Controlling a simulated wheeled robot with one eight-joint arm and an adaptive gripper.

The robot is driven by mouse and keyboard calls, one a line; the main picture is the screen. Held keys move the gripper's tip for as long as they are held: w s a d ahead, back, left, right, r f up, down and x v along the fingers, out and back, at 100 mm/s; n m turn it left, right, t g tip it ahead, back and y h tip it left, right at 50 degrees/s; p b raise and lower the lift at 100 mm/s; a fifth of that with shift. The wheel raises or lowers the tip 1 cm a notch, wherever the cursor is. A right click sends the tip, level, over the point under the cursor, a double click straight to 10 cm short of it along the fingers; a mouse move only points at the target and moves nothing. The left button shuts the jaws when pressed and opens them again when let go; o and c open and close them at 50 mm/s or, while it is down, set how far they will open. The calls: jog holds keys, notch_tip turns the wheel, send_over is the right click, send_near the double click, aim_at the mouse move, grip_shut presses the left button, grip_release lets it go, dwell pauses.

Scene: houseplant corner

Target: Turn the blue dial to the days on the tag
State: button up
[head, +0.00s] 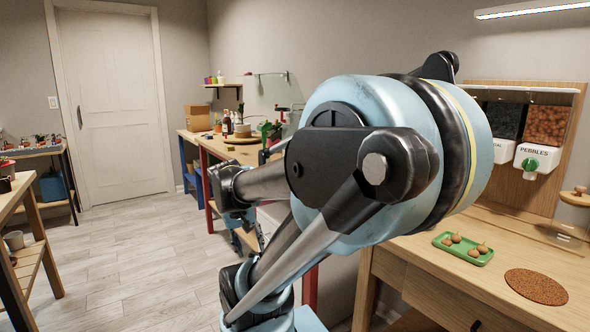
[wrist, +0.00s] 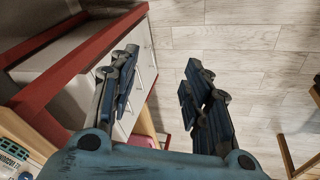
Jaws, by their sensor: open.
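My gripper (head: 248,240) hangs in front of the red-framed bench in the head view, partly behind my own arm. In the wrist view my gripper (wrist: 160,65) is open, with nothing between its fingers; floor and the side of a red-edged white cabinet show beyond them. A pale panel (wrist: 12,155) with blue lettering is cut off at the lower left of the wrist view. A small blue round part, possibly the blue dial (wrist: 25,176), shows at its bottom edge, left of my gripper and apart from it. I cannot make out its setting. I cannot make out the tag in either view.
The workbench (head: 214,147) holds bottles and plants. At right, a wooden table (head: 415,257) bears a green tray (head: 442,243) and a brown round mat (head: 537,287) below a pebble dispenser (head: 538,160) with a green knob. Open floor (head: 130,250) lies left of my arm.

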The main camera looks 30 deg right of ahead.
jog(key=w+d+r+m+h, duration=0.4)
jog(key=w+d+m+h, duration=0.1)
jog(key=w, duration=0.5)
jog(key=w+d+r+m+h, duration=0.3)
jog(key=w+d+m+h, duration=0.25)
jog(key=w, duration=0.45)
jog(key=w+d+r+m+h, duration=0.4)
jog(key=w+d+h, duration=0.15)
jog(key=w, duration=0.55)
jog(key=shift+y, duration=0.5)
jog(key=d, duration=0.5)
jog(key=w+d, duration=0.1)
jog(key=d, duration=1.1)
jog(key=shift+w+d+r, duration=0.1)
jog(key=shift+w+r, duration=0.05)
jog(key=shift+w, duration=0.1)
grip_shut()
